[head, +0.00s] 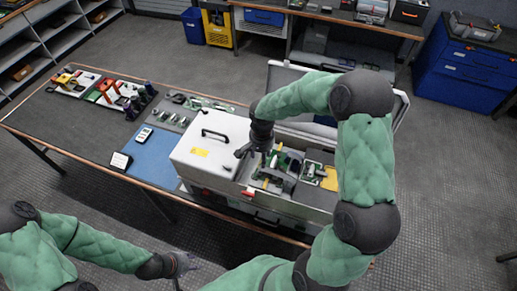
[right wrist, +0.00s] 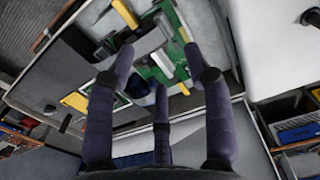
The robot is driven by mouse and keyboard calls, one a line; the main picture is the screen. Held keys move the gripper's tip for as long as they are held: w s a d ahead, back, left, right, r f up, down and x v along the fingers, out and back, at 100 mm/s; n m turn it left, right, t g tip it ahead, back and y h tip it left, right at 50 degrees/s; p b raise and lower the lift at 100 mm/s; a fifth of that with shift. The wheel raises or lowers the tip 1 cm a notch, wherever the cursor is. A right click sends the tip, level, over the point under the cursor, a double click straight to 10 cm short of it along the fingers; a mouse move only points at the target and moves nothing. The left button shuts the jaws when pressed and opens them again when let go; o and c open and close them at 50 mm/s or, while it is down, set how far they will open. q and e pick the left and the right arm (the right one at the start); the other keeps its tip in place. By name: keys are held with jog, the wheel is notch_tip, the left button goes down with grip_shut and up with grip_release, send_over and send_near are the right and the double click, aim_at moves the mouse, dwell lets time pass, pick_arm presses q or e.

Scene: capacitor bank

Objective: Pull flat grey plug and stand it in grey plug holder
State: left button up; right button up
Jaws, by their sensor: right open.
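My right gripper (head: 254,151) is open and empty at the left edge of the opened grey unit (head: 312,208). In the right wrist view its spread fingers (right wrist: 162,68) are over a green board (right wrist: 180,70). A grey bar-like part (right wrist: 148,42) lies across that board, apart from the fingers as far as I can tell; I cannot tell whether it is the flat grey plug. Coloured holders stand on white trays (head: 76,83) at the table's far left; I cannot make out which is grey. My left gripper (head: 180,264) is low in front of the table, too small to read.
A white cover with a black handle (head: 213,135) is left of the open bay. Yellow parts (head: 329,178) sit inside the bay. A grey mat with tools (head: 190,110) and a blue mat (head: 150,152) lie on the table. An upright lid (head: 399,108) stands behind the unit.

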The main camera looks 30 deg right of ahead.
aim_at(261, 170)
notch_tip(261, 170, down, 9)
jog(key=shift+w+f, duration=0.15)
jog(key=shift+f, duration=0.05)
dwell(0.3)
grip_shut()
dwell(0.4)
